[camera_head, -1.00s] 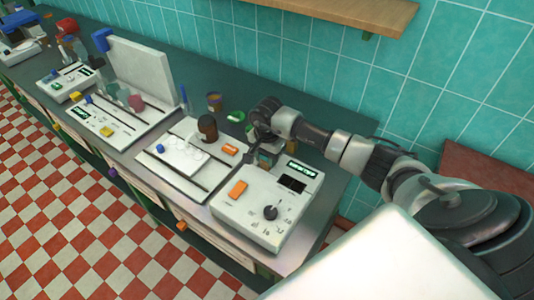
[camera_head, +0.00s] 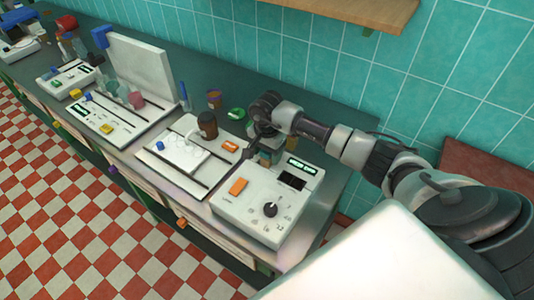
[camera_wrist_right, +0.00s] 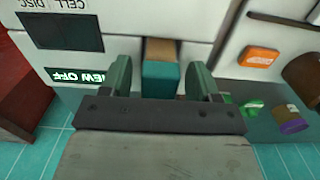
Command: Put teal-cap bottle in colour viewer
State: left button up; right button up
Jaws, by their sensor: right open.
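My right gripper (camera_head: 258,138) is behind the white colour viewer (camera_head: 235,212) in the head view, pointing down. In the right wrist view the right gripper (camera_wrist_right: 161,78) is open, with one green-grey finger on each side of a teal and brown boxy thing (camera_wrist_right: 161,80), which may be the teal-cap bottle. I cannot tell whether the fingers touch it. The viewer's dark window (camera_wrist_right: 58,32) and lit display (camera_wrist_right: 75,77) show at the left of the wrist view. My left gripper is not in view.
A white panel (camera_head: 172,172) with a dark brown bottle (camera_head: 207,124) stands left of the viewer. A green item (camera_head: 236,114) and a purple-and-brown jar (camera_head: 214,98) are behind it. A tiled wall (camera_head: 300,60) and wooden shelf (camera_head: 345,12) are at the back.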

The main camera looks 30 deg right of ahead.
notch_tip(320, 180, up, 11)
jog(key=b, duration=0.2)
jog(key=shift+s, duration=0.1)
dwell(0.5)
